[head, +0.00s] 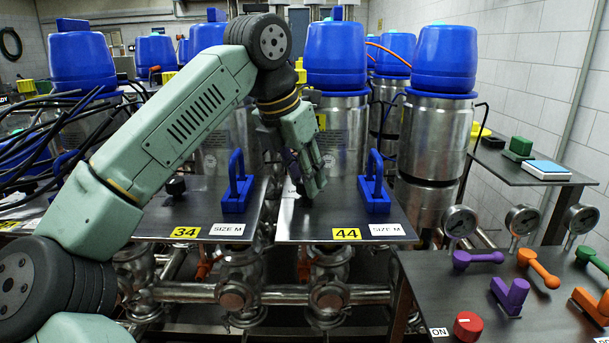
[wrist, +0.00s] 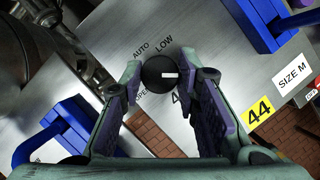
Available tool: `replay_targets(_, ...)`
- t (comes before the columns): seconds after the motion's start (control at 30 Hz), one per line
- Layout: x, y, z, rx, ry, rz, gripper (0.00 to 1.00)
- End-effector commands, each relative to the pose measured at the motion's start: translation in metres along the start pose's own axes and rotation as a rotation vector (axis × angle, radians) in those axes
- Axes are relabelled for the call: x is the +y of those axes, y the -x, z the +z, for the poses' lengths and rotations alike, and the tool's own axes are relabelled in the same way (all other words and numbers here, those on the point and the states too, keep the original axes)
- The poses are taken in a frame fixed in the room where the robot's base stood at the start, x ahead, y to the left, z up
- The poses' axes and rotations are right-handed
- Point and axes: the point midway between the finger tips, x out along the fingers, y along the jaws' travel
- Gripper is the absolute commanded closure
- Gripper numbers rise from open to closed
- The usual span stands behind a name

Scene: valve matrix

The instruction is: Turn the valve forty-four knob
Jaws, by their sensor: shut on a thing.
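The valve forty-four knob (wrist: 160,73) is a round black dial with a white pointer mark, on a grey metal panel. In the wrist view the pointer lies to the right, and the words AUTO and LOW are printed beyond the knob. My gripper (wrist: 160,79) has one finger on each side of the knob and is closed on it. In the head view my gripper (head: 306,190) reaches down to the panel (head: 321,232) with the yellow 44 label (head: 346,234). The knob is hidden there behind the fingers.
A blue handle (head: 374,185) stands on the same panel to the right of my gripper. Another blue handle (head: 237,185) stands on the panel labelled 34 to the left. A bench with coloured levers and a red knob (head: 467,325) is at the lower right.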

Motion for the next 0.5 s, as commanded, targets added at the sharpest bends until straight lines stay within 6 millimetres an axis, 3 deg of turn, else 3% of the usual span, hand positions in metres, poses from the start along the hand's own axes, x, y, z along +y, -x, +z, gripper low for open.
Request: replay_targets(0.5,0.0026,-0.0004,0.0017,-0.001,-0.446,-0.187,0.99)
